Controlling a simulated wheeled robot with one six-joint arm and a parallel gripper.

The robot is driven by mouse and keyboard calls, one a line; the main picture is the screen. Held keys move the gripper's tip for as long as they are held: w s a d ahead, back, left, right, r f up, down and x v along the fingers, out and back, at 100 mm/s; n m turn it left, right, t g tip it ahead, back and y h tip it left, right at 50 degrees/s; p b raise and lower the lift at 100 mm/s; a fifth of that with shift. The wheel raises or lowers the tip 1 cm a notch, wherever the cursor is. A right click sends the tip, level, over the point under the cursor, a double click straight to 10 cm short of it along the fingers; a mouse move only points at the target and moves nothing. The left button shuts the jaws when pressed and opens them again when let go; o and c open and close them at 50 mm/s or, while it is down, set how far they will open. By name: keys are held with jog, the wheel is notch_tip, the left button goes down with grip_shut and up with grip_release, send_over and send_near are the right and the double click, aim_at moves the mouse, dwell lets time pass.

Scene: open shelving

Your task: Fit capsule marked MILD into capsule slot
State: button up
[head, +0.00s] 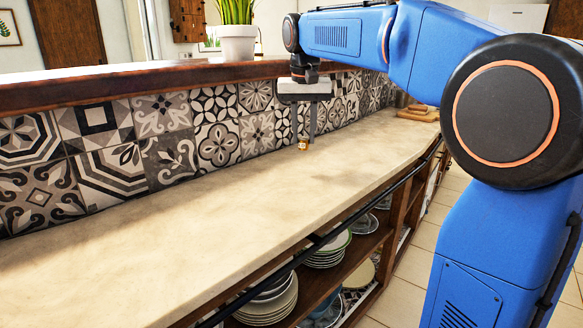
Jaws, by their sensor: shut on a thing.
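My gripper (304,138) hangs fingers-down over the counter, close to the tiled wall. It is shut on a small gold-brown capsule (303,145). The capsule sits at the fingertips, low over the counter; I cannot tell whether it touches the surface. It is too small to read any marking on it. I cannot make out a capsule slot or a machine in this view.
The pale stone counter (180,220) is mostly bare. Patterned tiles and a wooden ledge (150,85) run behind it, with a potted plant (238,42) on the ledge. Wooden boards (418,113) lie at the far end. Stacked plates (270,300) stand on shelves below.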

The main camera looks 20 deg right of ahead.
aim_at(304, 140)
jog(key=shift+f, duration=4.35)
jog(key=o, duration=1.1)
jog(key=shift+f, duration=0.1)
jog(key=r, duration=0.3)
jog(key=s+r, duration=0.1)
jog(key=r, duration=0.6)
jog(key=shift+s+a+r, duration=0.25)
jog(key=shift+s+r, duration=0.05)
jog(key=shift+r, duration=0.1)
jog(key=shift+s+r, duration=0.1)
jog(key=shift+r, duration=0.55)
jog(key=shift+s, duration=0.1)
